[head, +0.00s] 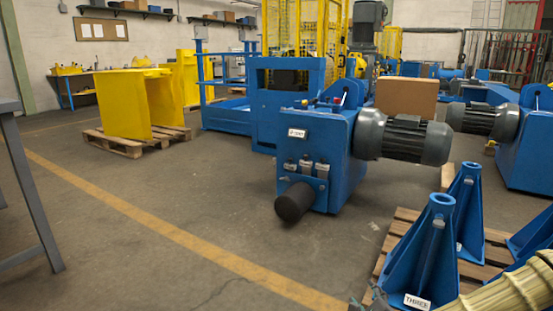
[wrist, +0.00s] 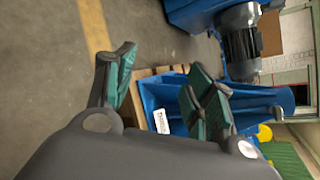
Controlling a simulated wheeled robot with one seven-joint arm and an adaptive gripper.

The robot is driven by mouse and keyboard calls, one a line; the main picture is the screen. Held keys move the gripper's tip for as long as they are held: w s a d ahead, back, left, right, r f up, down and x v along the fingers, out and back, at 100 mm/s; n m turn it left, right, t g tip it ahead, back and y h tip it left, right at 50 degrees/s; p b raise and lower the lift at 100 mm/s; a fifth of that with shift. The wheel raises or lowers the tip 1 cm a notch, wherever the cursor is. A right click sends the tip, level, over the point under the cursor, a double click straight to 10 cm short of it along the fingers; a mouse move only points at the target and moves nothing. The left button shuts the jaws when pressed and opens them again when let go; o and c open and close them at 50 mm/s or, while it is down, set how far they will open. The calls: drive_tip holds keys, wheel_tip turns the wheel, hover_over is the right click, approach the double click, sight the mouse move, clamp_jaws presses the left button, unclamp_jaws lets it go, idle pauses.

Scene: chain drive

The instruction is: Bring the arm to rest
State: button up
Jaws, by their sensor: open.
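My gripper (wrist: 160,72) shows in the wrist view with its green-padded fingers spread apart. Nothing is held between them. Behind the fingers, a blue stand with a white label (wrist: 158,122) lies in view, partly hidden by the right finger. In the head view a blue stand (head: 428,255) with a white label stands upright at the lower right. I cannot tell from these frames whether the fingers touch anything.
A wooden pallet (head: 398,228) lies under the blue stands. A blue machine (head: 330,165) with a grey motor (head: 412,138) stands behind. A yellow frame (head: 124,104) sits on a pallet at the left. The floor (head: 130,255) at the left front is clear.

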drive_tip(key=s+a+f+n+g+y+p, duration=0.25)
drive_tip(key=s+a+f+n, duration=0.35)
drive_tip(key=s, duration=0.3)
drive_tip(key=s+a+f+n+g+y+p, duration=0.1)
drive_tip(key=s+a+f+n+g+p, duration=0.2)
drive_tip(key=s+f+n, duration=0.45)
drive_tip(key=s+d+f+n+g+h+p, duration=0.15)
drive_tip(key=s+d+n+g, duration=0.35)
drive_tip(key=s, duration=0.6)
drive_tip(key=s+d+f+n+g+h+p, duration=0.1)
drive_tip(key=s+n+g+p, duration=0.2)
drive_tip(key=s+n, duration=0.65)
wheel_tip(320, 180, up, 38)
drive_tip(key=s+m+p, duration=0.1)
drive_tip(key=p, duration=3.7)
drive_tip(key=shift+s, duration=0.35)
